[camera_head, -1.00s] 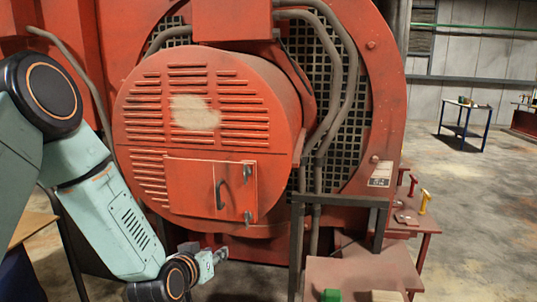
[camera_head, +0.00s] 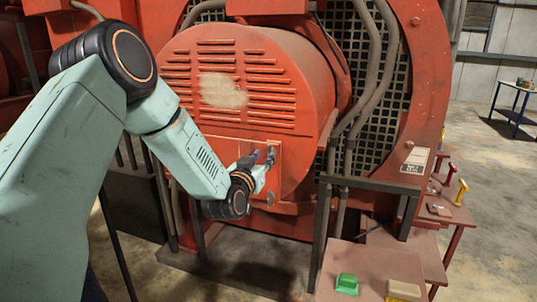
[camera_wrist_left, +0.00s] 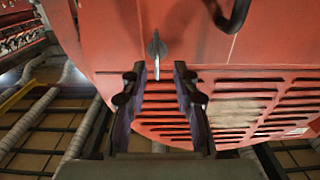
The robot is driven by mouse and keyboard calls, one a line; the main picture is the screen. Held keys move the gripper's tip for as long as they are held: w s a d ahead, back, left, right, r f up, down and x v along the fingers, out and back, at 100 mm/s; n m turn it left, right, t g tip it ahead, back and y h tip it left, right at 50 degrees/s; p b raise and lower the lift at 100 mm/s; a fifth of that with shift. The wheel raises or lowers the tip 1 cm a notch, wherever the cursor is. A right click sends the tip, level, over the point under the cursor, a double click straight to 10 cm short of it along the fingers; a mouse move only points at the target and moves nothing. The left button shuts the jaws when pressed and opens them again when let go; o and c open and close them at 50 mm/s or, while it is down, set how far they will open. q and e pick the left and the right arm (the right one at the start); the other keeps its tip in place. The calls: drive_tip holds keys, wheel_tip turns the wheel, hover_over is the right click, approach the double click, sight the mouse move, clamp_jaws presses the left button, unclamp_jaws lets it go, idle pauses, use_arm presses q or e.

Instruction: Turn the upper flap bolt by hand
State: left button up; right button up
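The flap (camera_head: 225,150) is a red panel low on the round louvred housing, partly hidden by my left arm. The upper flap bolt (camera_head: 271,154) is a small grey wing piece at its upper right. My left gripper (camera_head: 263,162) is right at this bolt. In the left wrist view the bolt (camera_wrist_left: 156,46) stands out from the red panel, just beyond and centred between the fingertips of the open gripper (camera_wrist_left: 158,72). Contact cannot be told. The lower bolt (camera_head: 270,198) shows below the gripper. The black flap handle (camera_wrist_left: 238,14) is at the wrist view's top. My right gripper is out of view.
Grey hoses (camera_head: 378,85) run down right of the housing. A dark metal frame (camera_head: 320,225) stands below them. A red bench (camera_head: 330,268) at the lower right holds a green block (camera_head: 347,284) and a tan block (camera_head: 404,290). Open floor lies farther right.

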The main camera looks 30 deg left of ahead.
sight(268, 154)
use_arm(q)
drive_tip(key=shift+x, duration=1.5)
drive_tip(key=shift+s+d, duration=0.15)
drive_tip(key=shift+s, duration=0.05)
drive_tip(key=shift+w+f, duration=0.15)
drive_tip(key=shift+w, duration=0.1)
drive_tip(key=c, duration=0.4)
clamp_jaws()
